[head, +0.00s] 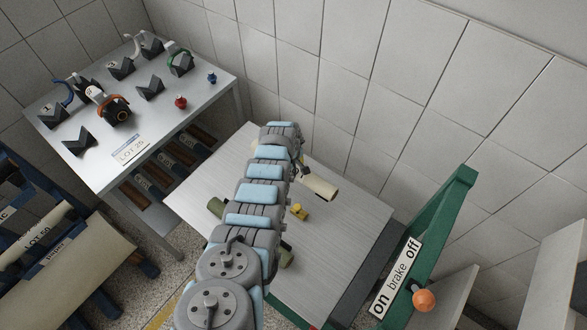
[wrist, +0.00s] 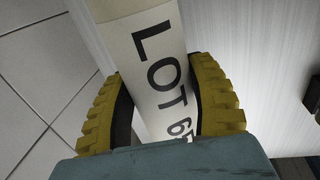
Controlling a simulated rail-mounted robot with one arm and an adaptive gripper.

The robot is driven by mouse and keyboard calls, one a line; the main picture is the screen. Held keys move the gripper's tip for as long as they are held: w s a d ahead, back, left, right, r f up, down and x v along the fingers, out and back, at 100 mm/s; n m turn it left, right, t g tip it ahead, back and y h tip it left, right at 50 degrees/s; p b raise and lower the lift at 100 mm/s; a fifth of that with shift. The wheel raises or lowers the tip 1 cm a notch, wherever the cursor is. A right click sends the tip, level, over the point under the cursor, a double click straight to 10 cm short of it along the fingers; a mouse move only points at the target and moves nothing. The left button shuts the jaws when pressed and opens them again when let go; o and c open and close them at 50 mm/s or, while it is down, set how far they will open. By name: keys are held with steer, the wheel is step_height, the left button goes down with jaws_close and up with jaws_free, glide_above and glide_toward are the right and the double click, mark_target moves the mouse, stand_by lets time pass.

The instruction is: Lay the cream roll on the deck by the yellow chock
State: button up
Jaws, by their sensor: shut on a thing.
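The cream roll (head: 320,187) shows in the head view past the right side of my arm, over the far part of the grey deck (head: 345,235). In the wrist view the cream roll (wrist: 150,62) carries black "LOT" lettering and lies between my gripper's yellow pads. My gripper (wrist: 160,90) is shut on it. In the head view my arm mostly hides the gripper and part of the roll. The yellow chock (head: 299,211) sits on the deck, nearer than the roll and slightly left of its visible end. I cannot tell whether the roll touches the deck.
An olive roll (head: 286,257) lies on the deck, partly under my arm. A green frame (head: 440,225) with a brake label and orange knob (head: 424,300) stands right. A metal table (head: 205,105) with dark V-blocks stands left. The tiled wall is close behind the deck.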

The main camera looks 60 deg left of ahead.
mark_target(294, 183)
steer(key=shift+f+b, duration=3.35)
steer(key=shift+f, duration=0.5)
steer(key=shift+f, duration=0.25)
steer(key=o, duration=1.3)
steer(key=shift+w+r, duration=0.1)
steer(key=shift+r, duration=0.15)
steer(key=shift+r, duration=0.3)
steer(key=shift+s+d+r, duration=0.1)
steer(key=shift+s+r, duration=0.1)
steer(key=shift+r, duration=0.4)
steer(key=shift+s+d+r, duration=0.1)
steer(key=shift+s+r, duration=0.1)
steer(key=shift+r, duration=1.4)
steer(key=shift+s+d+r, duration=0.15)
steer(key=shift+s+r, duration=0.1)
steer(key=shift+r, duration=1.35)
steer(key=shift+s+d+r, duration=0.1)
steer(key=shift+s+r, duration=0.1)
steer(key=shift+r, duration=1.4)
